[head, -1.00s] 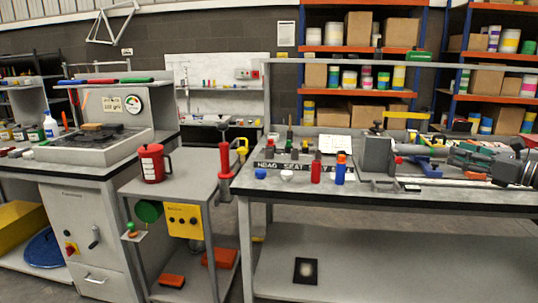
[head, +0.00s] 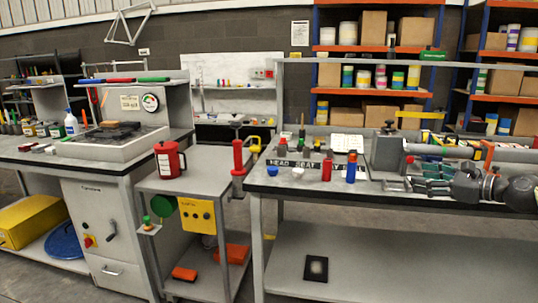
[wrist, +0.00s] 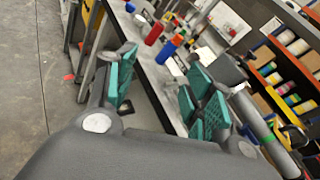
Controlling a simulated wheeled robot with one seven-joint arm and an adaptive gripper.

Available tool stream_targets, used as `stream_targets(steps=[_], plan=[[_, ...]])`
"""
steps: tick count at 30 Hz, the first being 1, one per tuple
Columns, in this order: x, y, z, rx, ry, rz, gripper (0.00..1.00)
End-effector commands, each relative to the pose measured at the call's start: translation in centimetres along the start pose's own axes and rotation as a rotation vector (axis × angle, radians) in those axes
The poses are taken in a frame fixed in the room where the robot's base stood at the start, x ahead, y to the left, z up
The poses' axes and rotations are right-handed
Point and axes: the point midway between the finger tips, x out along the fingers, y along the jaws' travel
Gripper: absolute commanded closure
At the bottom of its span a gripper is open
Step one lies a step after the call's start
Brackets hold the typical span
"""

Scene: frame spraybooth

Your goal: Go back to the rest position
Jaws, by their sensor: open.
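My gripper (head: 412,178) reaches in from the right over the right end of the long grey workbench (head: 400,208) in the head view. In the wrist view its two teal-padded fingers (wrist: 162,85) stand wide apart. Nothing is held between them. A grey block-shaped fixture (head: 387,150) stands on the bench just behind the fingertips in the head view. Whether the fingers touch anything on the bench is not clear.
A red bottle (head: 326,170) and a blue bottle with an orange top (head: 351,168) stand left of my gripper. Shelving (head: 375,49) stands behind. Floor shows below the bench.

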Motion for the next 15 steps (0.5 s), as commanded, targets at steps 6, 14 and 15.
stream_targets(steps=[6,14,15], plan=[[5.2,6.3,-3.9,-0.172,0.101,0.088,0.48],[9.5,14.1,-9.8,-0.366,0.199,0.205,0.48],[10.0,15.4,-10.7,-0.396,0.214,0.225,0.48]])
